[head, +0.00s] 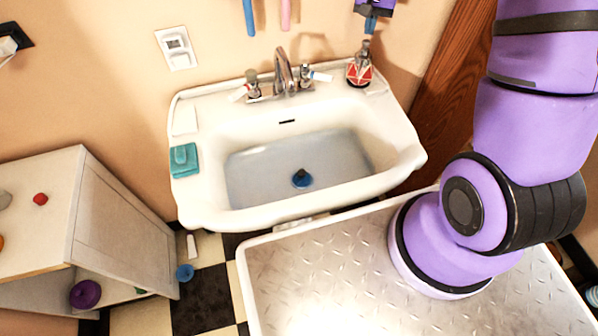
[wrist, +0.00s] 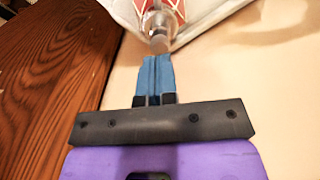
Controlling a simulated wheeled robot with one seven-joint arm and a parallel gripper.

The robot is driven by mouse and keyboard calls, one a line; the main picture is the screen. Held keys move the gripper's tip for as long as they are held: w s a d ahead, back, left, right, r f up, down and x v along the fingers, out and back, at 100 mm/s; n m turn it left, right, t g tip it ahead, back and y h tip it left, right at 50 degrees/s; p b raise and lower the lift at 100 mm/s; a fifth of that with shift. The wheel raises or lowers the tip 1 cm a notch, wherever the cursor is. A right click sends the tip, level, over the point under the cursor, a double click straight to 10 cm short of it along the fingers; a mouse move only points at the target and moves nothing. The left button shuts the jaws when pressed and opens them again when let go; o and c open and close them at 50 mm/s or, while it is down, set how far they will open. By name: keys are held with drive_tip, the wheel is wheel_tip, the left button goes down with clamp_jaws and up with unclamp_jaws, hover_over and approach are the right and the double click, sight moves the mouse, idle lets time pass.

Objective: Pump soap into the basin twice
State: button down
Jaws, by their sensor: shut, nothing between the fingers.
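The soap dispenser (head: 359,72), with a red and white patterned body and a greyish pump top, stands upright on the basin's back right corner. It also shows at the top of the wrist view (wrist: 160,22). My gripper (head: 371,28) has its blue fingers shut and empty. In the wrist view the fingertips (wrist: 157,58) are right at the pump top; I cannot tell whether they touch it. The white basin (head: 300,214) is on the wall, with a blue round piece (head: 301,179) at its drain. No soap is clearly visible in the bowl.
The faucet (head: 284,76) and its two handles stand left of the dispenser. A teal item (head: 184,160) lies on the left rim. A white cabinet (head: 125,205) stands at left. Brown wood (head: 444,90) rises behind the basin's right side. Blue and pink items hang above.

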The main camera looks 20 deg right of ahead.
sight(367, 41)
drive_tip(key=shift+f, duration=0.2)
drive_tip(key=shift+f, duration=1.45)
drive_tip(key=shift+r, duration=1.65)
drive_tip(key=shift+f, duration=0.1)
drive_tip(key=shift+f, duration=1.55)
drive_tip(key=shift+r, duration=1.65)
drive_tip(key=shift+r, duration=0.1)
